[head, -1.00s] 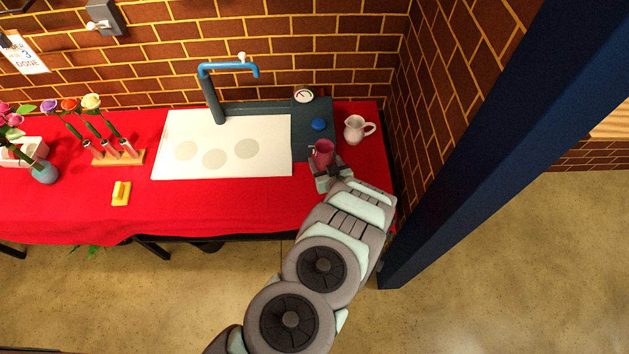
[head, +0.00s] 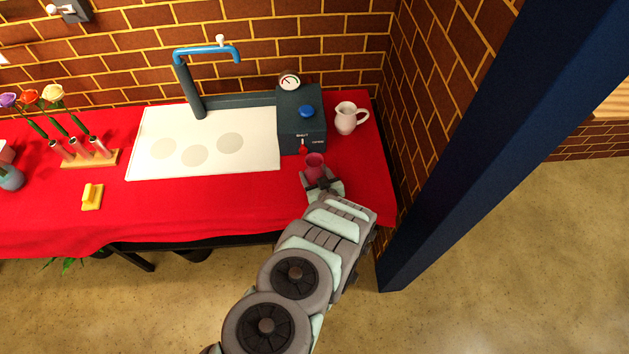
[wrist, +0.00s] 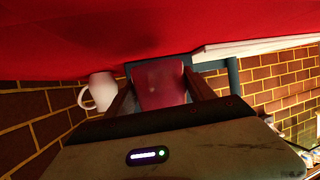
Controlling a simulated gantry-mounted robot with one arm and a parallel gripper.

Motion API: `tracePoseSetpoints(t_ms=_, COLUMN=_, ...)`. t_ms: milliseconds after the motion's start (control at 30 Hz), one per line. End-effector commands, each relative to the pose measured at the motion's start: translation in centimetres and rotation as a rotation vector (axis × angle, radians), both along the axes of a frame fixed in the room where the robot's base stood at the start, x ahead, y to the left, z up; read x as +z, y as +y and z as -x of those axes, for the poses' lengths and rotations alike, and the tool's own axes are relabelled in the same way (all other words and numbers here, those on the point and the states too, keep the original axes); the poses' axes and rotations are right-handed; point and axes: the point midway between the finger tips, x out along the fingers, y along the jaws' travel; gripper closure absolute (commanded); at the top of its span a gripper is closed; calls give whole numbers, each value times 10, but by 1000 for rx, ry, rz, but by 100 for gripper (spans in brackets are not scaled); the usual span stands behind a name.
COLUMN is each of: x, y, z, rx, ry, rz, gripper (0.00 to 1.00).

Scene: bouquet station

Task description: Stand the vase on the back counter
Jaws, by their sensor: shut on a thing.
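A dark red vase (head: 315,162) is upright in the head view, its open mouth facing up. My gripper (head: 321,183) is shut on it from the front, over the right part of the red-covered back counter (head: 230,205). In the wrist view the vase (wrist: 160,84) sits between the two fingers of my gripper (wrist: 162,100). The counter's red cloth (wrist: 120,35) fills the top of that view. I cannot tell whether the vase's base touches the cloth; my gripper hides its lower part.
A dark control box (head: 301,128) with a blue button stands just behind the vase. A white pitcher (head: 346,122) is behind and to the right. A white board (head: 200,160) lies left. A blue post (head: 480,140) rises at right.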

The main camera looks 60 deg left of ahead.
Motion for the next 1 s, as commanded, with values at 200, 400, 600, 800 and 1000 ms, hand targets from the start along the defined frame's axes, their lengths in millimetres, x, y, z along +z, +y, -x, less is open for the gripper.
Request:
tracePoseSetpoints(t_ms=200, x=-26, y=0, z=1, rx=1, ry=-1, rz=0, gripper=100)
tracePoseSetpoints(t_ms=400, x=-30, y=0, z=1, rx=1, ry=0, rz=-2, gripper=100)
tracePoseSetpoints(t_ms=600, x=-30, y=0, z=0, rx=1, ry=0, rz=-1, gripper=100)
tracePoseSetpoints(t_ms=800, x=-31, y=0, z=1, rx=1, ry=0, rz=0, gripper=24)
tracePoseSetpoints(t_ms=1000, x=-31, y=0, z=1, rx=1, ry=1, rz=0, gripper=15)
